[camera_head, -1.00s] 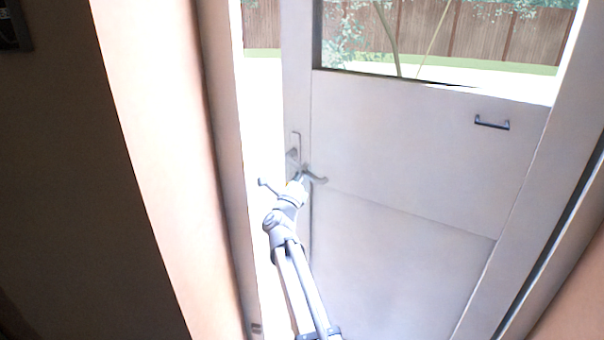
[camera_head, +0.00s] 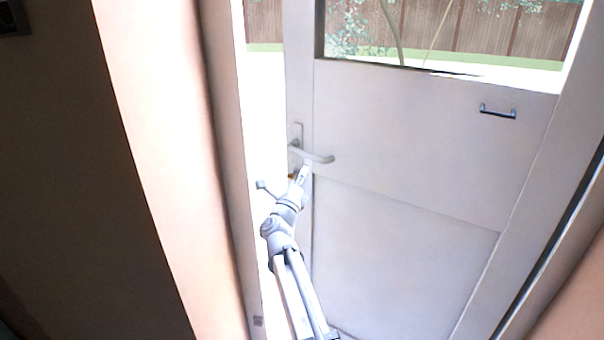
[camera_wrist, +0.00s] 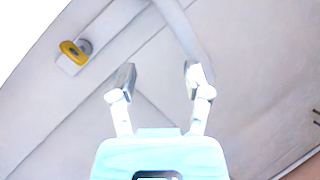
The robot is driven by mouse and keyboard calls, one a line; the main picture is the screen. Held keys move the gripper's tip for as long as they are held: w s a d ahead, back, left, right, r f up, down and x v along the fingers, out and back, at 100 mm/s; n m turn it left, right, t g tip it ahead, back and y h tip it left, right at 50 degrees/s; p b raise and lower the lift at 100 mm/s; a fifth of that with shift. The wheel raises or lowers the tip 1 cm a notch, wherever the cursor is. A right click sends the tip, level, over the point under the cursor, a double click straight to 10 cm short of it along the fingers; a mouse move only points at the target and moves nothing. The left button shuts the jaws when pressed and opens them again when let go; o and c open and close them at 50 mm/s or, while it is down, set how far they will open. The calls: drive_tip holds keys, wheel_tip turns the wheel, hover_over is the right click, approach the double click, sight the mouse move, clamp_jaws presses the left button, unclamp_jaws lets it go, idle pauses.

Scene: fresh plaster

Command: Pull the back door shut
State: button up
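The back door (camera_head: 400,140), pale grey with a window in its upper part, stands ajar, with a bright gap along its left edge. Its lever handle (camera_head: 318,158) sits near that edge and points right, almost level. My gripper (camera_head: 304,172) is just below the lever. In the wrist view my gripper (camera_wrist: 160,78) has its two fingers apart with nothing between them. The lever (camera_wrist: 180,30) lies beyond the fingertips, nearer the right finger; I cannot tell whether it touches. A yellow lock piece (camera_wrist: 74,50) shows on the door's plate at upper left.
A small dark pull bar (camera_head: 498,111) is on the door's upper right. The left door jamb (camera_head: 222,150) stands beside my arm, and the right jamb (camera_head: 555,200) frames the door. Outside are bright ground and a brown fence (camera_head: 480,35).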

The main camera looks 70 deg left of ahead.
drive_tip(key=b+v, duration=0.3)
drive_tip(key=v, duration=0.8)
drive_tip(key=shift+d+r, duration=0.3)
drive_tip(key=shift+d, duration=0.15)
idle(0.9)
drive_tip(key=shift+r, duration=0.1)
idle(0.4)
drive_tip(key=n+g+p, duration=0.4)
drive_tip(key=n+p, duration=0.4)
approach(307, 155)
drive_tip(key=shift+s+d+f+y, duration=0.2)
drive_tip(key=shift+s+d+f, duration=0.25)
drive_tip(key=shift+d, duration=0.15)
drive_tip(key=shift+s+d+f+y, duration=0.2)
drive_tip(key=shift+s+d+f, duration=0.2)
drive_tip(key=shift+d, duration=0.25)
drive_tip(key=shift+w+a, duration=0.1)
drive_tip(key=p+x, duration=0.2)
drive_tip(key=x, duration=1.1)
drive_tip(key=shift+w+a+p, duration=0.25)
drive_tip(key=shift+p, duration=0.1)
